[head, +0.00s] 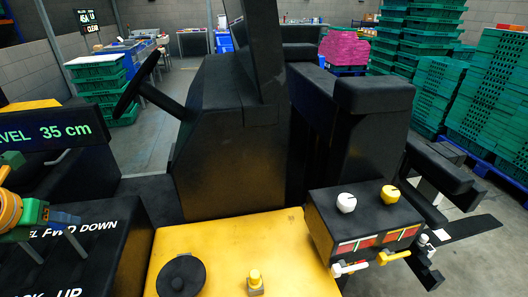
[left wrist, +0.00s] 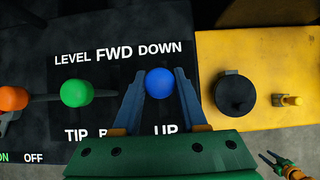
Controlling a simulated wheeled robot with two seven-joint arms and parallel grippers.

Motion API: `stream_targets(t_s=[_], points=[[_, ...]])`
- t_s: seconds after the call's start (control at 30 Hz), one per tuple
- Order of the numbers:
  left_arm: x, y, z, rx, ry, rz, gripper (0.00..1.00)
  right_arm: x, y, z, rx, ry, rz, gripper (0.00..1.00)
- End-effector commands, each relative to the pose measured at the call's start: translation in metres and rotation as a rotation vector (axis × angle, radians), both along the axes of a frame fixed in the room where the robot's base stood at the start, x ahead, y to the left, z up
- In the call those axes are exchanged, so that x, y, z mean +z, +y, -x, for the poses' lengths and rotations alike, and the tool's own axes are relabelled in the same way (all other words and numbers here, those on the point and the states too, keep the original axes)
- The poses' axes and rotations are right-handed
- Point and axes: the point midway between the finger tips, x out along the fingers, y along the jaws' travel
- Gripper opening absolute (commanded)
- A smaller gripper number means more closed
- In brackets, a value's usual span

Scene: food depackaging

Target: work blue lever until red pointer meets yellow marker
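The blue lever's round knob (left wrist: 159,83) stands on the black lever panel (left wrist: 105,100), between the words DOWN and UP. My left gripper (left wrist: 159,73) is open, with one finger on each side of the knob; whether either finger touches it I cannot tell. In the head view the left gripper (head: 52,246) hangs over the panel at the lower left, and the blue knob cannot be made out there. My right gripper (left wrist: 267,157) shows small at the lower right of the left wrist view, its fingers apart. I cannot make out a red pointer or yellow marker.
A green knob (left wrist: 76,93) and an orange knob (left wrist: 13,98) stand left of the blue one. A display (head: 55,134) reads LEVEL 35 cm. A yellow panel (head: 225,255) and a black control box (head: 325,222) lie right. A steering wheel (head: 136,84) stands ahead.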

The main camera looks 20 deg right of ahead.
Motion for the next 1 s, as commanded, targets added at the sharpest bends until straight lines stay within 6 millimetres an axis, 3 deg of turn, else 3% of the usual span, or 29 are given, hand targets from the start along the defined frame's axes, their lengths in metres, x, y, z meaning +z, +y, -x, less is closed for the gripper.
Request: stream_targets(t_s=[0.03, 0.1, 0.13, 0.43, 1.0], points=[[-0.001, 0.0, 0.0, 0.001, 0.002, -0.001, 0.53, -0.001, 0.0, 0.0, 0.0, 0.0, 0.0, 0.5], [-0.001, 0.0, 0.001, 0.001, 0.003, -0.001, 0.72, -0.001, 0.0, 0.0, 0.0, 0.0, 0.0, 0.5], [-0.001, 0.0, 0.001, 0.0, 0.003, 0.0, 0.75, -0.001, 0.0, 0.0, 0.0, 0.0, 0.0, 0.5], [0.001, 0.0, 0.002, 0.0, 0.003, 0.0, 0.75, 0.001, 0.0, 0.0, 0.0, 0.0, 0.0, 0.5], [0.064, 0.004, 0.044, -0.001, 0.003, -0.001, 0.75, 0.03, 0.0, 0.0, 0.0, 0.0, 0.0, 0.5]])
